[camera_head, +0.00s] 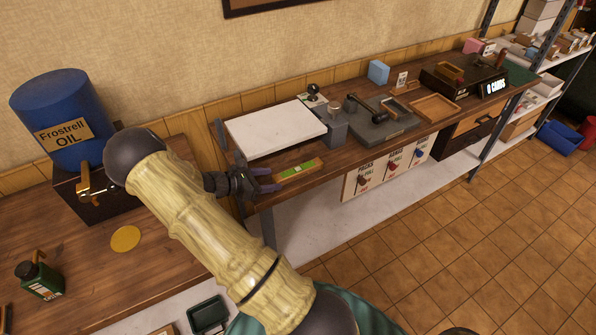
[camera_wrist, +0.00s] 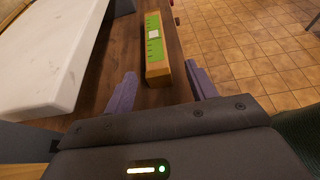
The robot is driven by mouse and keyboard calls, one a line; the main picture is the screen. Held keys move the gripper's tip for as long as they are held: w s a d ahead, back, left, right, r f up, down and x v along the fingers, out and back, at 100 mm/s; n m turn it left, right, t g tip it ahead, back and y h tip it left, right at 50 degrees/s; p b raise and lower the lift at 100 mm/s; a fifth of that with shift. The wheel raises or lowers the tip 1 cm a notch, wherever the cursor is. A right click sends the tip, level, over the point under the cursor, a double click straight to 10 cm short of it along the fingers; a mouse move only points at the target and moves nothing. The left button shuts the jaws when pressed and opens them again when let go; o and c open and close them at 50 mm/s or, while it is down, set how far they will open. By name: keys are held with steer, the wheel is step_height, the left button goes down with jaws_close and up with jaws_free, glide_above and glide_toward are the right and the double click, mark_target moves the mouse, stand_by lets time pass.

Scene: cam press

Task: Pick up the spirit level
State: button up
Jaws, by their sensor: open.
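The spirit level (camera_head: 299,170) is a short bar with a green top and wooden-coloured sides, lying on the bench near its front edge. It also shows in the wrist view (camera_wrist: 155,48), running away from me between the fingers. My gripper (camera_head: 270,180) is at the near end of the level in the head view. In the wrist view my gripper (camera_wrist: 162,88) is open, with a purple finger on each side of the level's near end. A gap shows between each finger and the level. I cannot tell how high the fingers are above the bench.
A white slab (camera_head: 275,127) lies just behind the level, and in the wrist view it fills the left side. A grey press (camera_head: 375,122) stands further right. The bench's front edge is close to the level, with tiled floor (camera_wrist: 250,50) beyond. A blue drum (camera_head: 58,115) stands left.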

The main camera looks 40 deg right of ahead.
mark_target(277, 178)
steer(key=shift+w+p+x, duration=0.15)
steer(key=shift+p+x, duration=0.35)
steer(key=shift+x, duration=0.85)
steer(key=shift+w+p+x, duration=0.15)
steer(key=shift+p+x, duration=0.3)
steer(key=shift+x, duration=0.85)
steer(key=shift+w+a+f, duration=0.1)
steer(key=shift+a+f, duration=0.1)
steer(key=shift+d, duration=0.1)
steer(key=c, duration=1.2)
steer(key=shift+o, duration=0.2)
steer(key=shift+s+r, duration=0.15)
steer(key=shift+s, duration=0.05)
